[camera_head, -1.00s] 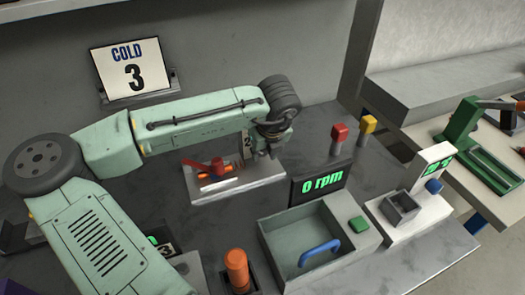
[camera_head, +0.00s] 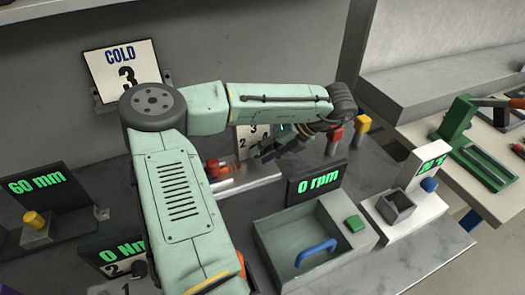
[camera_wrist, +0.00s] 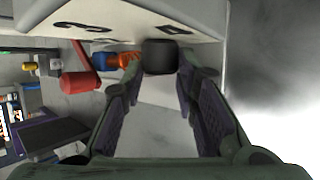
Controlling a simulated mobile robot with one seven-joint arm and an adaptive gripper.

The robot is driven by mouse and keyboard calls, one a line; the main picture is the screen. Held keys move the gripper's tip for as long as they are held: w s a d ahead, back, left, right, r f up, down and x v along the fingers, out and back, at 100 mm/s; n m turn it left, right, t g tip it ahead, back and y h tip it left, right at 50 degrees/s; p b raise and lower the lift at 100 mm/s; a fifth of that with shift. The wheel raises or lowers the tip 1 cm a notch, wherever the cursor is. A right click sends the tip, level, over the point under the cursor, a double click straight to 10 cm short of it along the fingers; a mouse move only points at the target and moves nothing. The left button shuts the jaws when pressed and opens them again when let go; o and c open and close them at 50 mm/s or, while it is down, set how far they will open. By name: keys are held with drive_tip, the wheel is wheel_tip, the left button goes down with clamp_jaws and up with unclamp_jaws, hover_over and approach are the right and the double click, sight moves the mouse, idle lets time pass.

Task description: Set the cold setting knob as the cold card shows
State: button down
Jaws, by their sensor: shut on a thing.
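The cold card (camera_head: 122,70) hangs on the back wall at the upper left and reads COLD 3. A white numbered panel (camera_head: 246,136) stands behind my forearm, with a 3 and a 2 legible. My gripper (camera_head: 272,143) is in front of that panel, partly covered by my wrist. In the wrist view, my gripper (camera_wrist: 160,78) has its two fingers on either side of a black knob (camera_wrist: 160,58) and is shut on it. The panel (camera_wrist: 135,20) shows a 3 and a 4 beside the knob. The knob's pointer is hidden.
A red lever (camera_wrist: 80,82) is close beside my gripper in the wrist view. A grey bin (camera_head: 268,240) and a 0 rpm display (camera_head: 317,180) are in front.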

idle(0.5)
drive_tip(key=c, duration=1.2)
unclamp_jaws()
drive_tip(key=shift+c, duration=0.2)
drive_tip(key=shift+d, duration=0.1)
drive_tip(key=v, duration=1.2)
